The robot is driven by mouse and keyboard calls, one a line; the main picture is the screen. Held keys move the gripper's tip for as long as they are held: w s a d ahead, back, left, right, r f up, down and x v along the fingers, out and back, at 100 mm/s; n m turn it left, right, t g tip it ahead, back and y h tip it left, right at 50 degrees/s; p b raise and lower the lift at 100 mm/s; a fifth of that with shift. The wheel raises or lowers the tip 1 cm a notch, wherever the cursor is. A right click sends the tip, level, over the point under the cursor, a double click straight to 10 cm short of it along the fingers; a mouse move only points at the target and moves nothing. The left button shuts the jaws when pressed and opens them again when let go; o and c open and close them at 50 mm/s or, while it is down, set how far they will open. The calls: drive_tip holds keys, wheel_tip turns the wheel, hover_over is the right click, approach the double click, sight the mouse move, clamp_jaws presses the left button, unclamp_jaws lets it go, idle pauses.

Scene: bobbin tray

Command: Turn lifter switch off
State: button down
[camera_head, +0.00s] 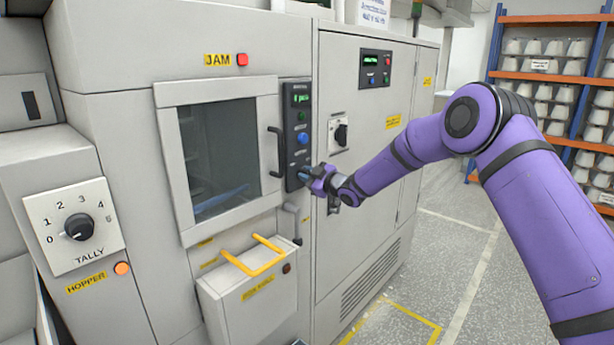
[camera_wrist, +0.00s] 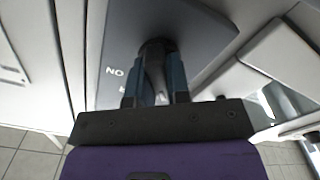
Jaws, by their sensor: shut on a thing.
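My gripper (camera_head: 308,174) is at the lower end of the dark upright control panel (camera_head: 299,118), right of the window door. In the wrist view the panel (camera_wrist: 112,35) fills the middle, and my gripper's fingers (camera_wrist: 156,78) are shut on a dark switch knob (camera_wrist: 155,48) that stands out from it. Pale letters on the panel beside the knob are partly cut off. In the head view my gripper hides the knob. I cannot read which position the switch is in.
A black door handle (camera_head: 276,150) stands just left of the panel. A grey lever (camera_head: 291,208) and a yellow-handled bin (camera_head: 255,290) are below. A rotary switch (camera_head: 341,132) is on the cabinet to the right. The floor at right is clear.

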drive_tip(key=shift+f+n, duration=0.1)
drive_tip(key=shift+n, duration=0.5)
drive_tip(key=c, duration=1.1)
unclamp_jaws()
drive_tip(key=v, duration=1.1)
